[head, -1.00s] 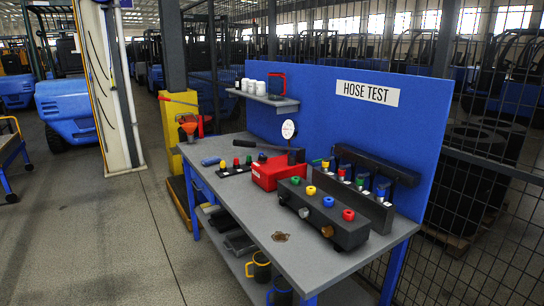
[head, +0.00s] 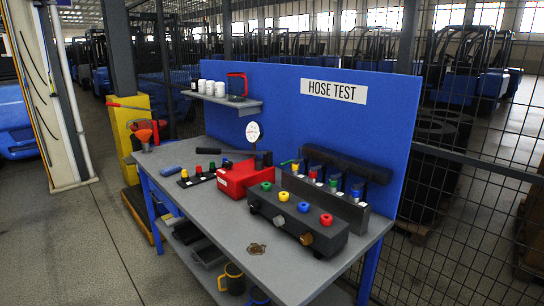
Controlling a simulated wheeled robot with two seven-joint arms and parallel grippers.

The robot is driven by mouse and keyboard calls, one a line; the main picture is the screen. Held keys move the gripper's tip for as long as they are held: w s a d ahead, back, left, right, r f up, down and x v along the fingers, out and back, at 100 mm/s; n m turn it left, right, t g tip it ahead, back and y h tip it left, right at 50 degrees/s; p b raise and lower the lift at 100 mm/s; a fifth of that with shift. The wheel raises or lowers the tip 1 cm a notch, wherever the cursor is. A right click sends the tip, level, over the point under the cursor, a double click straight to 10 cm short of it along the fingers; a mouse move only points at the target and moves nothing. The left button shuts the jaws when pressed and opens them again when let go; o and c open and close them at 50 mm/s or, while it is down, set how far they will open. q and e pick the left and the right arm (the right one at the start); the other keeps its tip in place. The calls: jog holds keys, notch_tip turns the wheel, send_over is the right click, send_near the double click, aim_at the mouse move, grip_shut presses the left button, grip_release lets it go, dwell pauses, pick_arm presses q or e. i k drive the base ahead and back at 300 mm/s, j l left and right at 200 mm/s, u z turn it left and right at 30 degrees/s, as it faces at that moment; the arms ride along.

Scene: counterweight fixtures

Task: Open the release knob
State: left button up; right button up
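No knob is labelled as the release knob, and I cannot tell which one it is. A red box-shaped unit (head: 238,180) with a round white gauge (head: 254,132) stands mid-bench. In front of it is a black block (head: 290,222) with green, yellow, blue and red round pieces on top. A brass-coloured knob (head: 307,239) sticks out of the block's front face. Another, darker fitting (head: 279,222) is beside it. Whether any knob is open or closed is not visible. Neither of my grippers is in view.
The grey bench (head: 195,222) is clear at its front left. A dark rack (head: 325,205) with coloured pieces stands behind the block. A blue panel (head: 300,120) with a HOSE TEST sign (head: 337,90) backs the bench. Open floor lies left.

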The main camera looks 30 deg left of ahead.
aim_at(228, 164)
jog(key=i+j+z, duration=0.15)
jog(key=j+z, duration=0.2)
jog(key=j, duration=0.4)
jog(key=i+j+z, duration=0.1)
jog(key=j+z, duration=0.3)
jog(key=j, duration=0.4)
jog(key=j+z, duration=0.35)
jog(key=j, duration=0.45)
jog(key=k+j, duration=0.1)
jog(key=j, duration=1.3)
jog(key=k+j+z, duration=0.1)
jog(key=j, duration=0.6)
jog(key=k+j, duration=0.15)
jog(key=j, duration=0.55)
